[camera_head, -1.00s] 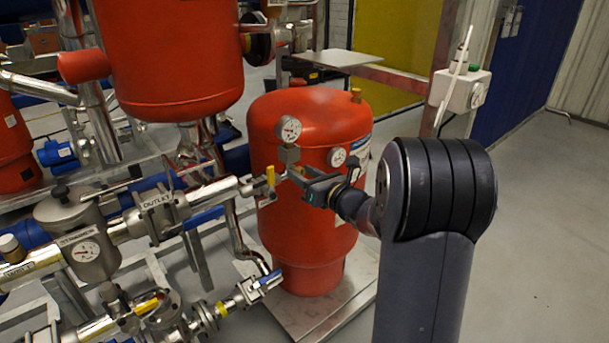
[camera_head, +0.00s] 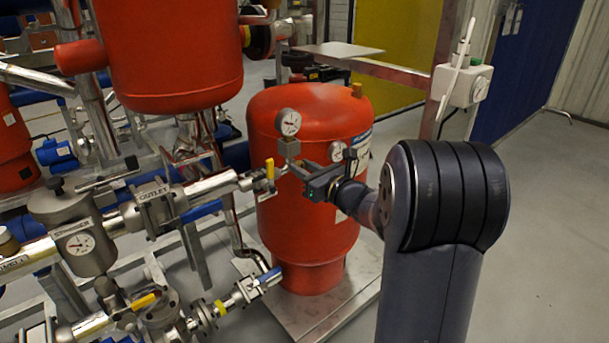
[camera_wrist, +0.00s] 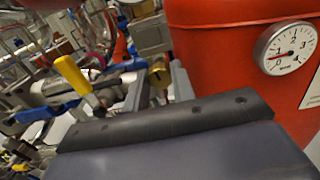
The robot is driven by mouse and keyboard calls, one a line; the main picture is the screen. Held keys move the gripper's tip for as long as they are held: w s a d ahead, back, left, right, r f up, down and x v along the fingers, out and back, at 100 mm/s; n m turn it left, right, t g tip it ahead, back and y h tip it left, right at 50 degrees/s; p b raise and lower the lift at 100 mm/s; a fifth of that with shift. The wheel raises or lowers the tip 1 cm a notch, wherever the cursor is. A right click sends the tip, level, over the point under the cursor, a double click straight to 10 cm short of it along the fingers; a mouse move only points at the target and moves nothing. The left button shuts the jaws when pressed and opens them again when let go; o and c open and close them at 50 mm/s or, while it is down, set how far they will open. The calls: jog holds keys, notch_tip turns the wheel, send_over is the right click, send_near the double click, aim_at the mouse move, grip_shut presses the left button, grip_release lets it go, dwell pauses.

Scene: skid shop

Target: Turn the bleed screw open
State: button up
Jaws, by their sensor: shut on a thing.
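The bleed screw seems to be the small brass piece (camera_wrist: 159,74) at the end of a grey metal block, in the wrist view. My gripper (camera_wrist: 160,88) has its two grey fingers on either side of it and is shut on it. In the head view my gripper (camera_head: 299,170) reaches in from the right, in front of the red tank (camera_head: 310,110), just below the upper dial gauge (camera_head: 288,122). The screw itself is too small and covered to make out there. Part of the contact is hidden behind my gripper body in the wrist view.
A yellow-handled valve (camera_head: 270,169) stands close left of my fingers; its handle also shows in the wrist view (camera_wrist: 72,74). A second dial gauge (camera_wrist: 290,47) sits close on the right. Steel pipes marked OUTLET (camera_head: 155,205) fill the left. The floor at right is clear.

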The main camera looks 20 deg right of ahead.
jog(key=n+b, duration=0.7)
jog(key=n, duration=0.3)
jog(key=n+b, duration=0.7)
jog(key=n, duration=0.4)
jog(key=n+h+b, duration=0.1)
jog(key=n+b, duration=0.6)
jog(key=n, duration=0.4)
jog(key=shift+a+f, duration=0.1)
jog(key=shift+f, duration=0.15)
jog(key=shift+n, duration=0.5)
jog(key=o, duration=1)
